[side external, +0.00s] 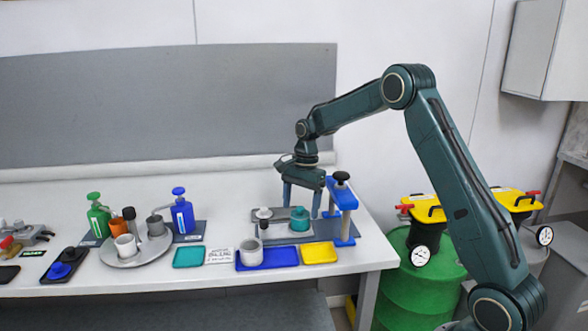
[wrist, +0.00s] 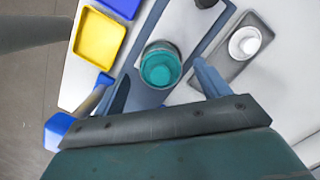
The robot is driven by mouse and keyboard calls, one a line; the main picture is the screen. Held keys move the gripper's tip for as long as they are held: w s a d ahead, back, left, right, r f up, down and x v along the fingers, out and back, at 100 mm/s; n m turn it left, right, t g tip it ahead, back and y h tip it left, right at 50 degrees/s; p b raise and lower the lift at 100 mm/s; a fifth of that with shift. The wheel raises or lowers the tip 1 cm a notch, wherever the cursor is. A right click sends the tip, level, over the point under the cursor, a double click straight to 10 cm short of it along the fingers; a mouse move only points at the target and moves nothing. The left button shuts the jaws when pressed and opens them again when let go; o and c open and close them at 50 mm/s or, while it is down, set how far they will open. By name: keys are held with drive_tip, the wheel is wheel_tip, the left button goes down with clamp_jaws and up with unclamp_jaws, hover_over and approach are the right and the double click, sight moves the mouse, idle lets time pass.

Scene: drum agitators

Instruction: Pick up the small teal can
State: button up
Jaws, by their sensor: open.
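The small teal can (side external: 299,218) stands upright on a grey base on the white table, below my gripper. In the wrist view the can (wrist: 160,66) shows from above, with its round teal top facing the camera. My gripper (side external: 301,213) points down with its fingers apart, one to each side above the can. In the wrist view the fingers of my gripper (wrist: 165,78) show dark to the left and blue-grey to the right of the can. The gripper looks empty; I cannot tell whether a finger touches the can.
A blue stand with a black knob (side external: 342,205) is close right of the can. A grey tray with a white cup (wrist: 244,42) lies beside it. A yellow tray (side external: 319,253) and a blue tray (side external: 284,258) lie in front.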

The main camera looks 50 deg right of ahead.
sight(300, 221)
drive_tip(key=shift+a+f, duration=0.15)
drive_tip(key=shift+f, duration=0.85)
drive_tip(key=shift+a+f, duration=0.1)
drive_tip(key=shift+f, duration=0.85)
drive_tip(key=shift+c, duration=0.2)
drive_tip(key=c, duration=1)
